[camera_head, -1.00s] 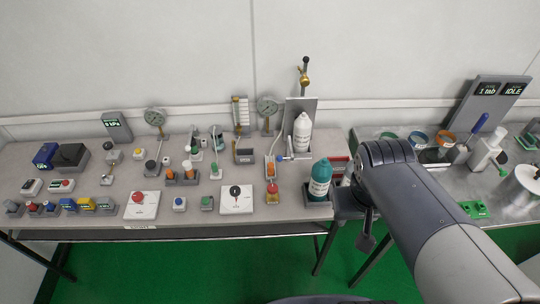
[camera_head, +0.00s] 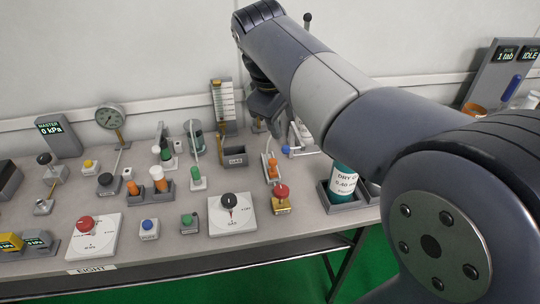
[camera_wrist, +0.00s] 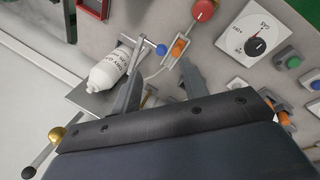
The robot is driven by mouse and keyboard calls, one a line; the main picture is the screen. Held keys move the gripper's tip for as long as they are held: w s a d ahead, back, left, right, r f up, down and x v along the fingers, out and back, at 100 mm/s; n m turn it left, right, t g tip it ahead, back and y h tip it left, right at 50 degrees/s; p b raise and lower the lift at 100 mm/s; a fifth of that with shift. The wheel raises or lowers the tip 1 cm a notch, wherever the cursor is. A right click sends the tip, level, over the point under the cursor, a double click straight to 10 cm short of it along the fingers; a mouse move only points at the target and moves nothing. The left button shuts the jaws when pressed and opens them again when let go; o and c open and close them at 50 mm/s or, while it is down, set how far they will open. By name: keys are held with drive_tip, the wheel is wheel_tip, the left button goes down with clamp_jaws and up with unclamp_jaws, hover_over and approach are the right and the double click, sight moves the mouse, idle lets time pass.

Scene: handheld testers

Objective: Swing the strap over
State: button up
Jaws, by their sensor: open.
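A white bottle (camera_wrist: 108,72) lies along a grey backplate (camera_wrist: 88,98) in the wrist view. A small grey bar (camera_wrist: 128,40) and a blue knob (camera_wrist: 161,49) are beside it; I cannot tell for certain which part is the strap. My gripper (camera_wrist: 163,52) is open, its two fingers apart, with the blue knob showing between the tips. I cannot tell whether either finger touches anything.
A teal bottle (camera_head: 343,182) stands in a grey holder close under my arm. An orange switch (camera_wrist: 179,47) and a red knob (camera_wrist: 204,10) are near the right finger. A brass valve with a lever (camera_wrist: 57,133) is at lower left. Gauges and buttons crowd the bench.

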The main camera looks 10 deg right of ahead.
sight(285, 148)
drive_tip(key=shift+n, duration=0.3)
drive_tip(key=b+x, duration=0.1)
drive_tip(key=x, duration=0.2)
drive_tip(key=b+x, duration=0.1)
drive_tip(key=x, duration=0.3)
drive_tip(key=w+a+b+x, duration=0.1)
drive_tip(key=x, duration=0.3)
drive_tip(key=shift+w+f, duration=0.1)
drive_tip(key=shift+w, duration=0.05)
clamp_jaws()
